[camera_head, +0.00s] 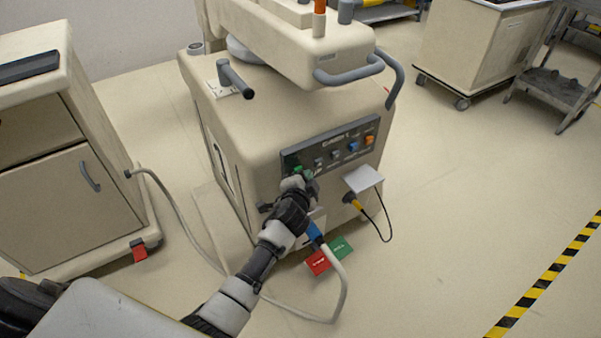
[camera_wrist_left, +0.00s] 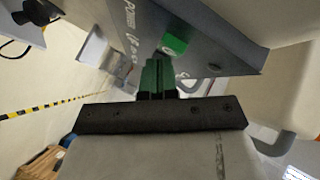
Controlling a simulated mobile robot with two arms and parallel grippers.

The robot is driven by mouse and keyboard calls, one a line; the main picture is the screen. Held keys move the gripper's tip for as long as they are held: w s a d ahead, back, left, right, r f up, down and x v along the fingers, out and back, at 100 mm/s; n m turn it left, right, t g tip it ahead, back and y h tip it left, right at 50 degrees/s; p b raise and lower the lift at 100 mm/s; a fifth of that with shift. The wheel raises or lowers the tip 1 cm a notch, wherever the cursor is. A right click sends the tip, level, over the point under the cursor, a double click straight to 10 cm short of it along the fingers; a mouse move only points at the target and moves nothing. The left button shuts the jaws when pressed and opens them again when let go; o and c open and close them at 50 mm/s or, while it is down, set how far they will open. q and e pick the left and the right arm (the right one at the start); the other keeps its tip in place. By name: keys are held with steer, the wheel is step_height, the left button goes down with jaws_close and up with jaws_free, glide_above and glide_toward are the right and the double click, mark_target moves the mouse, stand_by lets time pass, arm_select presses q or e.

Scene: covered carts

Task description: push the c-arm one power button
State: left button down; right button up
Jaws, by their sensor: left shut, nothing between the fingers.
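The C-arm cart (camera_head: 235,120) is a beige covered unit with a dark control panel (camera_head: 345,135) on its front, which also shows in the left wrist view (camera_wrist_left: 212,50). A green button (camera_head: 297,169) sits at the panel's lower left. The green button (camera_wrist_left: 174,45) stands out from the panel in the left wrist view. My left gripper (camera_head: 306,176) is shut and empty, at the panel's lower left beside the green button. Its green-tipped fingers (camera_wrist_left: 157,73) point toward the button, with a small gap showing in the wrist view. My right gripper is not in view.
Other buttons, including blue (camera_head: 352,147) and orange (camera_head: 369,140), line the panel. A small white shelf (camera_head: 363,179) juts out below it. A cable (camera_head: 342,290) loops near my left arm. Red (camera_head: 318,262) and green (camera_head: 340,247) tags hang below.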

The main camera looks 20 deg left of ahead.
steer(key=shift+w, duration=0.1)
arm_select(q)
steer(key=shift+s+d, duration=0.4)
steer(key=shift+d, duration=0.05)
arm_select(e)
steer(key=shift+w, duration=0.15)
arm_select(q)
steer(key=shift+s+d+b, duration=0.2)
steer(key=shift+s+d, duration=0.7)
steer(key=shift+d, duration=0.3)
steer(key=shift+s+d+b, duration=0.2)
steer(key=shift+s+d, duration=0.7)
steer(key=shift+d, duration=0.25)
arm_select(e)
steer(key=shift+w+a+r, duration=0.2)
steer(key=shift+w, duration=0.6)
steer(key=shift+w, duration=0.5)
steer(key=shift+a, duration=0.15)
